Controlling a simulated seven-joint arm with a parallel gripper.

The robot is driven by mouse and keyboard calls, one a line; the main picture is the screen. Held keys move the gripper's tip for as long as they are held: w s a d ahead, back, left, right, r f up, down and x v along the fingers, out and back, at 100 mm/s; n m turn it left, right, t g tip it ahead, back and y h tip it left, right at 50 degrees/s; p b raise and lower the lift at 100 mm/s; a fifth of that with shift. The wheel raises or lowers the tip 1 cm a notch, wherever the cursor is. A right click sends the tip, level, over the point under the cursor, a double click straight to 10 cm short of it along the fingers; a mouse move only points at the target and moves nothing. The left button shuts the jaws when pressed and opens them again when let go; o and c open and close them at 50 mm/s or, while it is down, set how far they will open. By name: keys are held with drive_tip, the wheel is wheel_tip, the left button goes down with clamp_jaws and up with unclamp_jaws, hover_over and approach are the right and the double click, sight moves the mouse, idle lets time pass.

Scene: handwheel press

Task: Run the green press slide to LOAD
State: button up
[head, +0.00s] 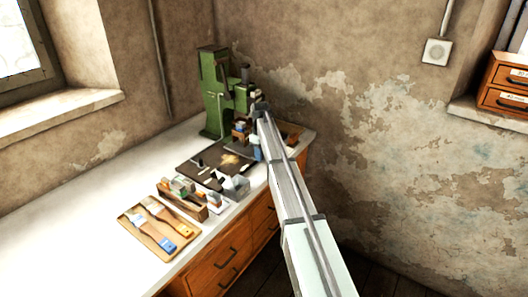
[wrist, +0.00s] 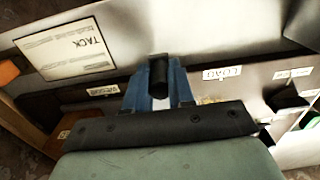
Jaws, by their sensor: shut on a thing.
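The green press (head: 214,92) stands at the back of the bench, against the wall corner. My gripper (head: 260,108) is at the press's right side, where the arm hides part of the press. In the wrist view, my gripper's blue fingers (wrist: 158,75) are shut on a black cylindrical handle (wrist: 158,82). A white LOAD label (wrist: 222,73) sits just right of the fingers. A plate reading TACK (wrist: 68,53) is at upper left. Another small label (wrist: 103,90) is left of the fingers, too blurred to read. I cannot tell the slide's position.
A dark mat (head: 205,172) with small parts lies in front of the press. Nearer are a wooden holder (head: 182,198) with blocks and a tray (head: 137,240) with two brushes. The bench's left part (head: 75,228) is clear. A wall is close behind the press.

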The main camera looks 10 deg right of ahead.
drive_tip(key=shift+s+a, duration=4.4)
drive_tip(key=o, duration=1.3)
drive_tip(key=shift+o, duration=0.6)
drive_tip(key=shift+s+a, duration=0.1)
wheel_tip(320, 180, up, 8)
